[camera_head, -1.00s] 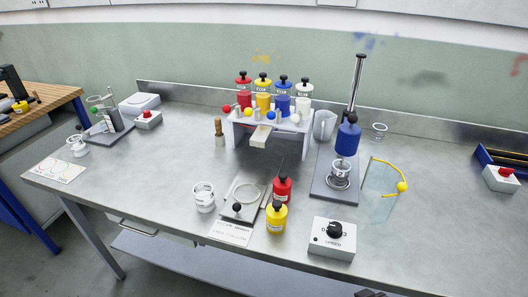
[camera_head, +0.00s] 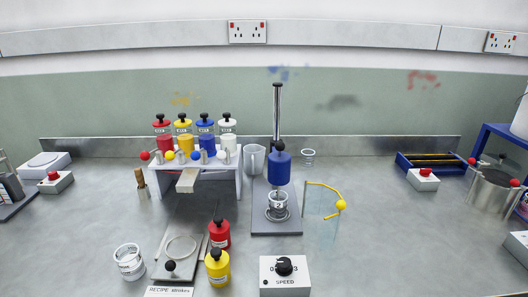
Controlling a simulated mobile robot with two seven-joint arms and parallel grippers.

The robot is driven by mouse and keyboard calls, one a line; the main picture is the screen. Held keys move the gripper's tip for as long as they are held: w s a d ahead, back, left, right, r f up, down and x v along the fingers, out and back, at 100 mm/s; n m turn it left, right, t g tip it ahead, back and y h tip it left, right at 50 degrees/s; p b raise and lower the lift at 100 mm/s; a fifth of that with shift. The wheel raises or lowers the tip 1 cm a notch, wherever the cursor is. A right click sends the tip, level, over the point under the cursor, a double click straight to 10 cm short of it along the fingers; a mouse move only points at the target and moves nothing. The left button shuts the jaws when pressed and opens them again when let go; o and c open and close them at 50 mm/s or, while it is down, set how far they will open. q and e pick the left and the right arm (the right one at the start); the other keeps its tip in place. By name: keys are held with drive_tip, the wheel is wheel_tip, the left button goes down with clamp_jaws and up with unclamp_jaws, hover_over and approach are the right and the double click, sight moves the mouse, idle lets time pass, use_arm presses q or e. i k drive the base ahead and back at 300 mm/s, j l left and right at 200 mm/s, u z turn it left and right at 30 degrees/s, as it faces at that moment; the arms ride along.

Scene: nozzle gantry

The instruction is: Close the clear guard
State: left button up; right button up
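The clear guard (camera_head: 321,226) is a transparent panel with a yellow edge and a yellow ball knob (camera_head: 341,205). It stands swung out to the right of the mixer, apart from it. The mixer has a blue head (camera_head: 280,168) on a chrome post and a dark grey base (camera_head: 262,215). A small clear cup (camera_head: 277,205) stands on the base under the head; whether the stirrer reaches into it is hard to tell. Neither of my grippers is in view.
A speed control box (camera_head: 284,272) is in front of the mixer. Red (camera_head: 220,233) and yellow (camera_head: 217,266) bottles stand to its left. A clear jug (camera_head: 253,160) is behind the base and a small glass (camera_head: 308,156) behind the guard.

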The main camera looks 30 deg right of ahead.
sight(341, 205)
drive_tip(key=z, duration=1.4)
drive_tip(key=l+u, duration=0.5)
drive_tip(key=k+l, duration=0.05)
drive_tip(key=l, duration=0.05)
